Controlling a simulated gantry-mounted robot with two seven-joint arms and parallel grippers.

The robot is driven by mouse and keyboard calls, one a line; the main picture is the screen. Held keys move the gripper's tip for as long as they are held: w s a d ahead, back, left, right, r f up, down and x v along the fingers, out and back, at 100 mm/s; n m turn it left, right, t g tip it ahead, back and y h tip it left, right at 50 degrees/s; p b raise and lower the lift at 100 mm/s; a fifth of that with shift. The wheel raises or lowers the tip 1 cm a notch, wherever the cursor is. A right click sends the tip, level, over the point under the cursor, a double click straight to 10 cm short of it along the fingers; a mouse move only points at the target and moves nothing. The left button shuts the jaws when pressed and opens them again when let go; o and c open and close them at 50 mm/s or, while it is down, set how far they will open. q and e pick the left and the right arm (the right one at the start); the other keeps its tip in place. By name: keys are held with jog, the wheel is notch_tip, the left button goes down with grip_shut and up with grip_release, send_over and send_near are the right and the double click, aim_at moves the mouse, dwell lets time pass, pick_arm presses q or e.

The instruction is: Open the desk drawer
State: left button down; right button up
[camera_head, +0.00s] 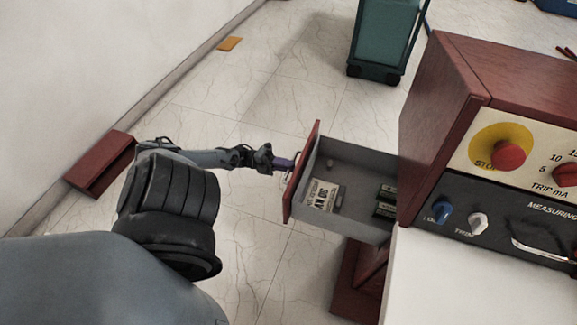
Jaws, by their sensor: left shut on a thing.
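The desk drawer (338,228) is pulled out to the left from under the desk, so its inside shows. Its red front panel (303,172) has a small handle (292,170) on the outer side. My left gripper (283,164) is at the handle and shut on it. My left arm reaches in from the lower left. A label card (322,195) and dark small boxes (386,200) lie in the drawer. My right gripper is not in view.
The desk's white top (425,275) carries a control panel (510,190) with knobs, in a red-brown housing. A green cart (385,40) stands at the back. A red-brown block (100,165) lies by the left wall. The tiled floor left of the drawer is mostly clear.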

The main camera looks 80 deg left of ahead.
pick_arm(q)
jog(key=c, duration=1.2)
grip_release()
jog(key=shift+v, duration=5.4)
